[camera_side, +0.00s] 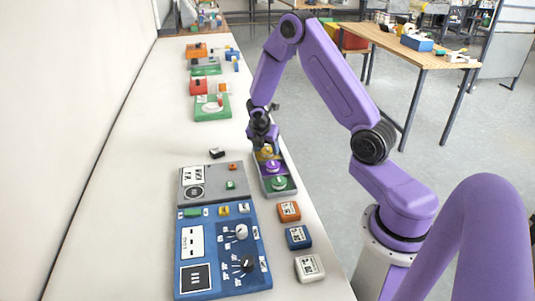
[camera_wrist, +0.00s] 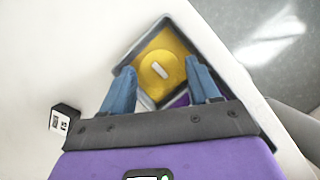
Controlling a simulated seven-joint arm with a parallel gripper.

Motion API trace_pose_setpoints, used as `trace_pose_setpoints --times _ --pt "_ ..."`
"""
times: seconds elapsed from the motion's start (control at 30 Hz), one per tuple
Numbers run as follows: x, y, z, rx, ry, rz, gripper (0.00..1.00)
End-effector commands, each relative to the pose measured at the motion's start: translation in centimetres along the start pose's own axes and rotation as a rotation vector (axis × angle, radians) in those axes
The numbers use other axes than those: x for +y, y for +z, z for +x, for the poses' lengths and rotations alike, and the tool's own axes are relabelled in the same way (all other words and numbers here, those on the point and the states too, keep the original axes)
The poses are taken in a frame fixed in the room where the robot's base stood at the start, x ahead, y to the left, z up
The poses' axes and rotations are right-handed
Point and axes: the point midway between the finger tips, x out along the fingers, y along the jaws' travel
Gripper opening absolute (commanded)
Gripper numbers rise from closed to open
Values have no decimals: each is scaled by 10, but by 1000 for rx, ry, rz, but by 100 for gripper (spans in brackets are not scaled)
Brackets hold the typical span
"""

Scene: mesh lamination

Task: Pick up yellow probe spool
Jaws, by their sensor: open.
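The yellow probe spool (camera_wrist: 161,69) is a round yellow piece with a white bar on top. It sits in the yellow-floored far compartment of a grey tray (camera_wrist: 219,62), and it also shows in the side view (camera_side: 266,153), partly hidden by my gripper. My gripper (camera_wrist: 158,78) is open above the tray, with one blue finger on each side of the spool in the wrist view. I cannot tell whether the fingers touch it. The same tray holds a purple spool (camera_side: 273,167) in the middle and a green spool (camera_side: 279,183) at the near end.
A small black block (camera_side: 217,153) lies left of the tray. A grey panel (camera_side: 213,183) and a blue panel (camera_side: 222,252) with knobs stand nearer. Orange (camera_side: 289,211), blue (camera_side: 298,237) and white (camera_side: 309,267) blocks line the right edge. The table's left side is clear.

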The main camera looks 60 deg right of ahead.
Motion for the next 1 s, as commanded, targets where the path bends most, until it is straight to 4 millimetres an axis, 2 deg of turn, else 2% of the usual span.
trace_pose_setpoints --times 0.1,0.37,0.43,0.5,0.53,1.0 --pt "0 0 9 1 -1 -1 61" --pt "0 0 10 0 1 0 61" --pt "0 0 10 0 0 0 45" --pt "0 0 10 0 0 0 22" --pt "0 0 10 0 0 0 17" --pt "1 3 3 -2 2 0 17"
